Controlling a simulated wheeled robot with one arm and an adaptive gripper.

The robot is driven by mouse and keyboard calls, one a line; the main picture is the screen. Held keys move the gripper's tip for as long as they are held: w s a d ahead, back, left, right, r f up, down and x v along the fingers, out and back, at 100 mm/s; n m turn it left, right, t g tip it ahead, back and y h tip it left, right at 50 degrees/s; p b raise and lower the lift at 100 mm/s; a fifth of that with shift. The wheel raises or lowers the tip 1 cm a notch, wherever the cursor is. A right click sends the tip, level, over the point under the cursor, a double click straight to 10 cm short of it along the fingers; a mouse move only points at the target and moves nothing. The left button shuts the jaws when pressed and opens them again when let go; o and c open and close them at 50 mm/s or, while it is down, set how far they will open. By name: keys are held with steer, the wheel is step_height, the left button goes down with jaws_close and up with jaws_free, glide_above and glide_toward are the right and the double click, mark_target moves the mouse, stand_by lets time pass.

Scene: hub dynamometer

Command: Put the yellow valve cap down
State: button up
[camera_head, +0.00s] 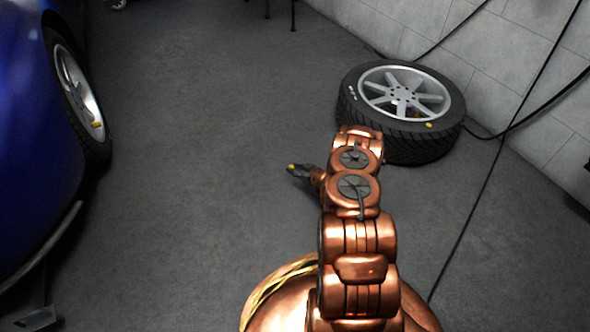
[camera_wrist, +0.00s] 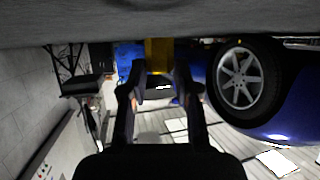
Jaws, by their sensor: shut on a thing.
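My gripper (camera_head: 298,170) is in the middle of the head view, stretched out to the left of my copper arm above the dark floor. Its fingers are shut on the yellow valve cap (camera_head: 291,167), which shows as a small yellow spot at the tips. I cannot tell how high the cap is above the floor.
A loose wheel (camera_head: 400,110) lies flat on the right by the wall, with a small yellow piece (camera_head: 428,125) on it. A blue car (camera_head: 25,150) with a mounted wheel (camera_head: 78,88) stands on the left. A black cable (camera_head: 480,190) runs along the right. The floor between is clear.

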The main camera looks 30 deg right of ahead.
steer(key=shift+f, duration=0.55)
steer(key=o, duration=0.9)
steer(key=shift+o, duration=0.2)
steer(key=shift+f, duration=0.1)
